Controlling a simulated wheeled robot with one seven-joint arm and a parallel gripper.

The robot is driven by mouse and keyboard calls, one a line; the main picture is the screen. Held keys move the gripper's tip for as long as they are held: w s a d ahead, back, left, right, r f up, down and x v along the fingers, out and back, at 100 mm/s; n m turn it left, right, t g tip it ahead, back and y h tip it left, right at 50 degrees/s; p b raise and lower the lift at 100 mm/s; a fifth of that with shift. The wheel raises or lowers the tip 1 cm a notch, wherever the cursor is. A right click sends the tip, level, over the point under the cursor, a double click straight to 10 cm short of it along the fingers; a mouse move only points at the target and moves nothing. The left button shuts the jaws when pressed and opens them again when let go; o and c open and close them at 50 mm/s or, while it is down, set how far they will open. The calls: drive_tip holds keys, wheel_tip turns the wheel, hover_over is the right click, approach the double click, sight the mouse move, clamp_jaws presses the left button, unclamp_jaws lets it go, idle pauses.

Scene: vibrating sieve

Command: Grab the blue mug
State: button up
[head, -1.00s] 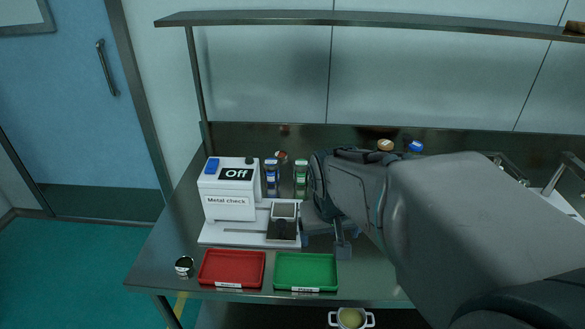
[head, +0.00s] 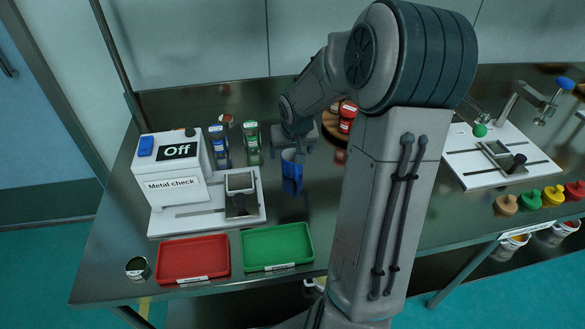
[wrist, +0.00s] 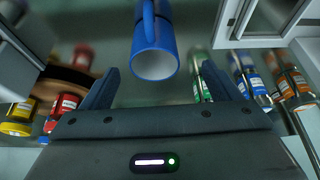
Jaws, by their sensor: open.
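The blue mug (head: 291,165) stands on the metal table to the right of the metal check machine in the head view. In the wrist view the blue mug (wrist: 155,50) shows its open rim, with its handle toward the top edge. My gripper (wrist: 164,88) is open, its two dark fingers apart on either side below the mug. Nothing is between the fingertips, and the mug lies just beyond them. In the head view my gripper (head: 297,140) is right at the mug and partly hides it.
A metal check machine (head: 173,169) reading "Off" stands left. A red tray (head: 193,259) and a green tray (head: 277,247) lie in front. Blue-labelled (head: 218,143) and green-labelled jars (head: 251,141) stand behind. A round wooden rack (head: 331,128) with jars stands close to the right of my gripper.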

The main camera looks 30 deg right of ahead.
sight(291, 175)
drive_tip(key=x, duration=0.3)
drive_tip(key=shift+d+b+x, duration=0.2)
drive_tip(key=shift+b+x, duration=0.15)
drive_tip(key=shift+x, duration=0.95)
drive_tip(key=shift+d+b+x, duration=0.2)
drive_tip(key=shift+b+x, duration=0.15)
drive_tip(key=shift+x, duration=0.95)
drive_tip(key=c, duration=1.1)
